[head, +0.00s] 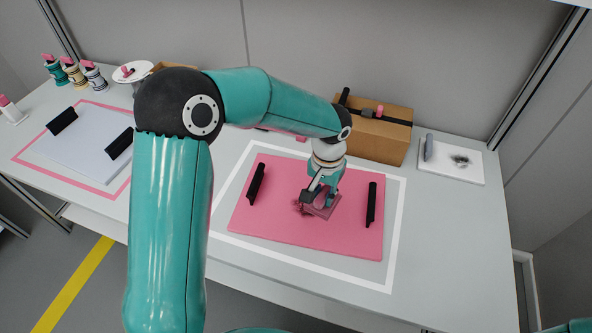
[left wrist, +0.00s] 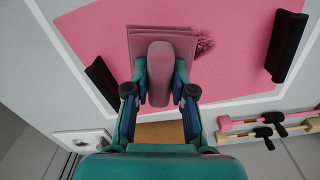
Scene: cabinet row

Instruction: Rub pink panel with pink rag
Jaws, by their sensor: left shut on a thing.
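The pink panel (head: 280,224) lies flat inside a white taped outline on the table, with a black handle at each side; it also shows in the left wrist view (left wrist: 120,25). My left gripper (head: 318,196) is over the middle of the panel, shut on the pink rag (head: 325,209). In the left wrist view my left gripper (left wrist: 160,85) clasps the rag's rounded grip, and the rag's flat pad (left wrist: 163,33) is at the panel. A dark smudge (left wrist: 204,44) shows on the panel beside the pad. My right gripper is not in view.
A cardboard box (head: 375,137) with tools on top stands behind the panel. A white board (head: 452,163) with a dark smudge and a grey object lies at right. A white panel (head: 85,148) in a pink outline lies at left, with several spools behind it.

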